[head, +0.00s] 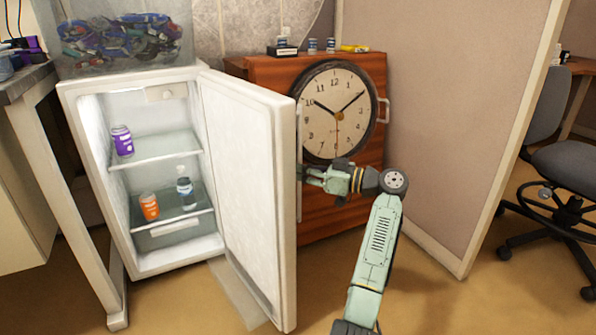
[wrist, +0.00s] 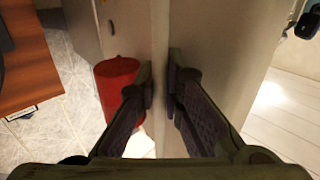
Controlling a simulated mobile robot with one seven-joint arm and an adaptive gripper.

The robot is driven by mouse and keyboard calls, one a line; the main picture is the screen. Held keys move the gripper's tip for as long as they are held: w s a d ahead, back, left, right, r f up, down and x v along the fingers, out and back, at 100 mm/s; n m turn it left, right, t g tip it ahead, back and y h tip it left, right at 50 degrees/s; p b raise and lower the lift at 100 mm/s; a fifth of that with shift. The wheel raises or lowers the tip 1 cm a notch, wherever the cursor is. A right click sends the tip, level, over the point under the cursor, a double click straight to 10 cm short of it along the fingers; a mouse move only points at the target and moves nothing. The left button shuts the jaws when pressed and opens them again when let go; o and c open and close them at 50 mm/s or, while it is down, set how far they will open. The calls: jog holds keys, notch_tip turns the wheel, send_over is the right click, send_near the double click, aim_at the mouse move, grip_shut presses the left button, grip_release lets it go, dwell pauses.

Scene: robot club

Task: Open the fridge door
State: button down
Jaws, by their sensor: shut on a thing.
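The small white fridge (head: 165,262) stands at the left with its door (head: 245,190) swung wide open to the right. Its lit inside shows in the head view. My gripper (head: 303,176) is at the outer side of the door, by a thin upright pale handle (head: 299,206). In the wrist view, my gripper (wrist: 161,82) has a finger on each side of an upright pale strip and is shut on it. The strip looks like the door handle. The door partly hides the fingertips in the head view.
A purple can (head: 122,141), an orange can (head: 149,206) and a bottle (head: 185,193) stand on the fridge shelves. A wooden cabinet with a clock (head: 337,112) stands behind my gripper. A partition (head: 440,120) and office chair (head: 565,165) are right. A red cylinder (wrist: 117,88) shows in the wrist view.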

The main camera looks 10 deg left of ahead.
jog(key=shift+d+r, duration=0.2)
jog(key=shift+d, duration=0.25)
jog(key=c, duration=2)
grip_release()
jog(key=shift+d+r, duration=0.1)
jog(key=shift+d, duration=0.1)
jog(key=o, duration=0.3)
jog(key=shift+a, duration=0.3)
jog(key=d, duration=0.4)
jog(key=s+d, duration=0.1)
jog(key=d, duration=0.3)
jog(key=s+d, duration=0.1)
jog(key=d, duration=0.2)
jog(key=shift+d, duration=0.4)
